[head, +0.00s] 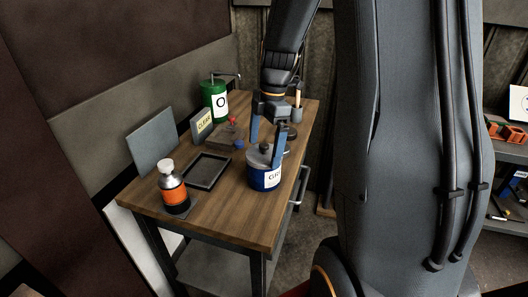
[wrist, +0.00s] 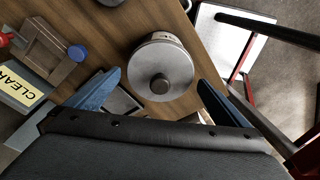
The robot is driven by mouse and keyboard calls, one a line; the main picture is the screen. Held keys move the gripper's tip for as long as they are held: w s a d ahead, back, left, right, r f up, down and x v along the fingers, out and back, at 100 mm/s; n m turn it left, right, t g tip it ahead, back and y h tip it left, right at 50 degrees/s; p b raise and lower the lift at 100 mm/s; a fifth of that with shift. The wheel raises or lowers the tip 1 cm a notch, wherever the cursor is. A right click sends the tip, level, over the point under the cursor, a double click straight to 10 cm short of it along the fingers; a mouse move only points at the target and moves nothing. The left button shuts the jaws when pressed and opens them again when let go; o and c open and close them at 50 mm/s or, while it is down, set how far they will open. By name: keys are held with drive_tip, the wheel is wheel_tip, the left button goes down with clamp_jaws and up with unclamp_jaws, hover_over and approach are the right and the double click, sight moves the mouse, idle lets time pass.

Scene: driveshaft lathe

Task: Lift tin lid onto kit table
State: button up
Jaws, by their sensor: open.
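A blue tin (head: 266,178) with a white label reading "GR..." stands on the wooden kit table (head: 235,215) near its right edge. In the wrist view the lid (wrist: 145,63) and knob (wrist: 160,84) show from above, between the blue fingers. My gripper (head: 266,148) is open and points down over the tin, one finger on each side of the lid. In the wrist view my gripper (wrist: 160,80) holds nothing. I cannot tell whether the fingers touch the lid.
A dark tray (head: 207,185) lies left of the tin. An orange-banded bottle (head: 173,190) stands at the front left. The table's front is clear.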

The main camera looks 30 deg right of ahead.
drive_tip(key=c, duration=0.9)
